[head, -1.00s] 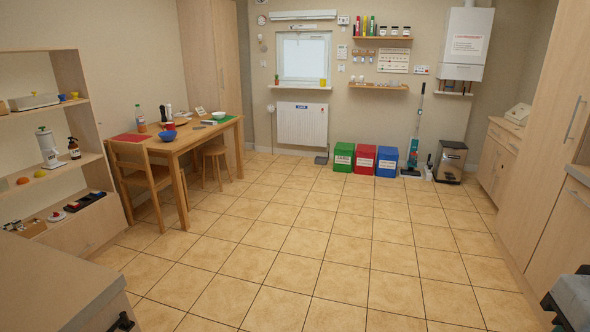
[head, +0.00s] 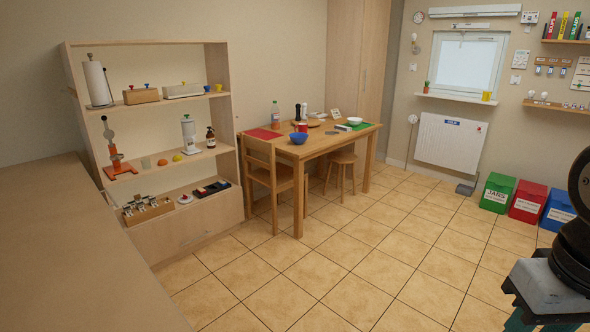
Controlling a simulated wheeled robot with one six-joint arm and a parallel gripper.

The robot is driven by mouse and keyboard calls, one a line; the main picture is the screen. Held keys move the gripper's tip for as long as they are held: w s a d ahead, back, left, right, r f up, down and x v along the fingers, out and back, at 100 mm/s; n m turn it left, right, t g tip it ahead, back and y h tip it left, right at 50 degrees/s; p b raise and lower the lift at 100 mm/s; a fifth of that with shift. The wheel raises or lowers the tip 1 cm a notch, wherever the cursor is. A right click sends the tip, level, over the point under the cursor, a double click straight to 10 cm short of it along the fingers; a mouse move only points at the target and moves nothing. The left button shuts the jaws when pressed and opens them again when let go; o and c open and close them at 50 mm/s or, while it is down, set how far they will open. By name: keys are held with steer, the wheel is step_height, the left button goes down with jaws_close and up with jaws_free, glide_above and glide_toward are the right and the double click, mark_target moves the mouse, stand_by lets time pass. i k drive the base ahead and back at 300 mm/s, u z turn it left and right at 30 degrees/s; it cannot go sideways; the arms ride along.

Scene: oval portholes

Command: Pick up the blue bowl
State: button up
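The blue bowl (head: 298,138) sits on the near side of the wooden dining table (head: 333,143), close to its front edge, in the head view. It is upright and stands just in front of a red mug (head: 302,127). A dark and grey part of my own arm shows at the lower right, far from the bowl. My gripper's fingers are not visible, so its state does not show.
A chair (head: 262,165) stands at the table's left end and a stool (head: 341,160) by its right side. A wooden shelf unit (head: 228,140) is left of the table. A counter (head: 70,250) fills the lower left. The tiled floor (head: 350,260) before the table is clear.

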mark_target(299, 139)
steer(key=u, duration=0.3)
steer(key=i, duration=3.5)
steer(key=z, duration=0.3)
steer(key=i, duration=1.45)
steer(key=z, duration=0.1)
